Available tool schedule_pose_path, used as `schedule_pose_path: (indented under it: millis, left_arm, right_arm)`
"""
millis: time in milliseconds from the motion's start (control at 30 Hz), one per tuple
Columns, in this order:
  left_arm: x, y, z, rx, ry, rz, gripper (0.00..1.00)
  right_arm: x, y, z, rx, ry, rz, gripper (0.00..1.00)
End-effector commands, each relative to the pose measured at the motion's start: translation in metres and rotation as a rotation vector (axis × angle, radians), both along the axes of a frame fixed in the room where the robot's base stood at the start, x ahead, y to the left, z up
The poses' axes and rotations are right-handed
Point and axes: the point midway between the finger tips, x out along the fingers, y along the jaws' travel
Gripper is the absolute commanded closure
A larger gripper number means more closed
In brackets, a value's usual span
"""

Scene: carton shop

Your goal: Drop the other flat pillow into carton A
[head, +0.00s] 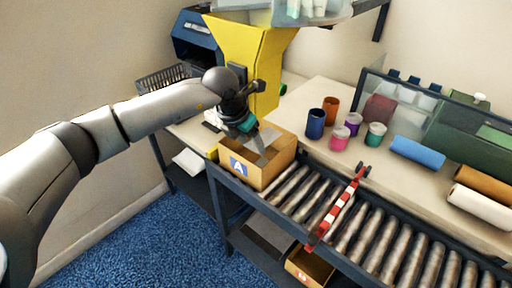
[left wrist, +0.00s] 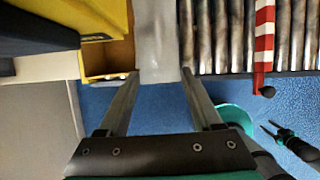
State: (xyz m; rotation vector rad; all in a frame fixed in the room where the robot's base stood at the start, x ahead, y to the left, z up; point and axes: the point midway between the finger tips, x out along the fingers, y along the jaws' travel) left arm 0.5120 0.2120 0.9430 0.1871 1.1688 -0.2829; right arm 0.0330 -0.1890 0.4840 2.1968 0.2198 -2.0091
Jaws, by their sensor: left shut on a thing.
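Carton A (head: 240,168) is an open brown box with a blue "A" label, at the left end of the roller conveyor. Part of a brown carton shows in the left wrist view (left wrist: 92,62). My left gripper (head: 257,134) is shut on a pale grey, see-through flat pillow (head: 267,139). The pillow hangs tilted over the carton's opening; the gripper hides part of it. In the left wrist view the pillow (left wrist: 158,40) sits between the fingertips. What lies inside the carton is hidden. My right gripper (left wrist: 268,128) seems to show small at the right there.
A yellow hopper (head: 250,50) stands close behind my left gripper. A red-and-white striped bar (head: 337,208) crosses the rollers (head: 375,225) right of carton A. Several coloured cups (head: 316,123) stand on the table behind. Another carton (head: 308,268) is below the conveyor.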

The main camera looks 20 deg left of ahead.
Motion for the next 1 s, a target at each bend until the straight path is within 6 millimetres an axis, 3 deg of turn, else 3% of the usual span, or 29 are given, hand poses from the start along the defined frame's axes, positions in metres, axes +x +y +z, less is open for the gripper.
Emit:
schedule_pose_path:
  millis: [233,367,600,1000]
  left_arm:
    - [0.021,-0.007,0.0,0.0,0.0,0.0,0.93]
    - [0.021,-0.007,-0.007,0.001,0.003,-0.001,0.93]
    - [0.021,-0.007,-0.036,0.002,0.002,0.0,0.93]
    - [0.021,-0.007,-0.041,0.001,0.001,0.0,0.93]
  right_arm:
    - [0.001,-0.001,-0.002,-0.001,-0.001,-0.001,0.5]
    - [0.001,0.0,-0.003,-0.001,-0.001,-0.001,0.5]
    - [0.001,0.0,-0.007,0.0,-0.002,-0.001,0.5]
    - [0.002,0.0,-0.011,-0.001,-0.002,0.0,0.5]
